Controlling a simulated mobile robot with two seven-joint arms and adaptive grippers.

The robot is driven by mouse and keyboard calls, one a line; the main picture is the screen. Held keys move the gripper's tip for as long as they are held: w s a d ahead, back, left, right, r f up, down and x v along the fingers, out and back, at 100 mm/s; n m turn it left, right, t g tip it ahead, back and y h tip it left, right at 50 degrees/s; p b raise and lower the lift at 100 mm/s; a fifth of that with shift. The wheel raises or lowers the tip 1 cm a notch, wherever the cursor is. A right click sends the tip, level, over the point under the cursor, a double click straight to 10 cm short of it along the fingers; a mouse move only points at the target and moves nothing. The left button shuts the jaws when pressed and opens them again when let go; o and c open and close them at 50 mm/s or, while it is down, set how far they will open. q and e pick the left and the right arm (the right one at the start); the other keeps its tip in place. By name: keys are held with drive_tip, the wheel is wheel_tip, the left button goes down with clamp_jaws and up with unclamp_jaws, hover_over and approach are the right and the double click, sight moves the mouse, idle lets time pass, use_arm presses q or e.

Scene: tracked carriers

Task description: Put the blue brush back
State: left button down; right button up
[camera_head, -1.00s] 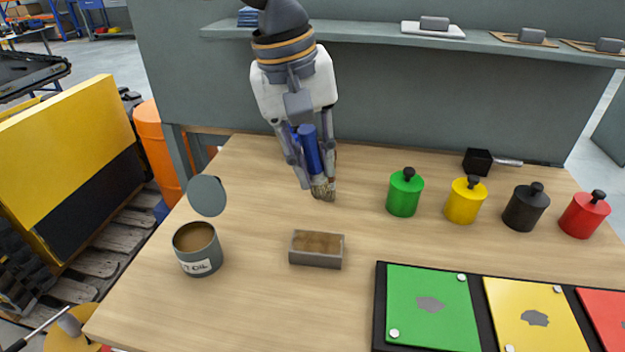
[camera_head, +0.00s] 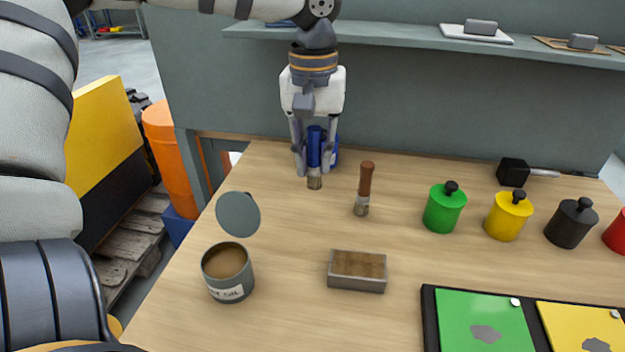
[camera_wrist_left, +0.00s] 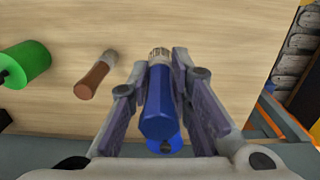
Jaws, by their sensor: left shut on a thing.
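My left gripper (camera_head: 314,165) is shut on the blue brush (camera_head: 314,150) and holds it upright, bristles down, near the back of the bench. In the left wrist view the blue brush (camera_wrist_left: 159,105) sits between the two fingers (camera_wrist_left: 160,95). I cannot tell whether its bristles touch the bench. A brush with a brown handle (camera_head: 366,182) stands upright to the right of it, apart from the gripper. A blue thing (camera_head: 335,150) shows partly behind the held brush; its shape is mostly hidden. My right gripper is not in view.
An open oil tin (camera_head: 228,285) with its raised lid (camera_head: 238,214) and a small grey tray (camera_head: 357,286) stand in front. Green (camera_head: 444,211), yellow (camera_head: 507,218) and black (camera_head: 570,226) pots stand at right. The wall and shelf (camera_head: 400,38) rise behind.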

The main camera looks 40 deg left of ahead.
use_arm(q)
drive_tip(key=a+f, duration=0.1)
drive_tip(key=f, duration=0.1)
drive_tip(key=w+a+f, duration=0.1)
drive_tip(key=f, duration=0.1)
drive_tip(key=w+f, duration=0.1)
drive_tip(key=f, duration=0.2)
drive_tip(key=shift+a+b, duration=0.3)
drive_tip(key=shift+a, duration=0.1)
drive_tip(key=shift+f, duration=0.1)
drive_tip(key=shift+f, duration=0.15)
drive_tip(key=c, duration=1.5)
unclamp_jaws()
drive_tip(key=shift+o, duration=0.2)
wheel_tip(320, 180, up, 12)
drive_tip(key=shift+r, duration=0.25)
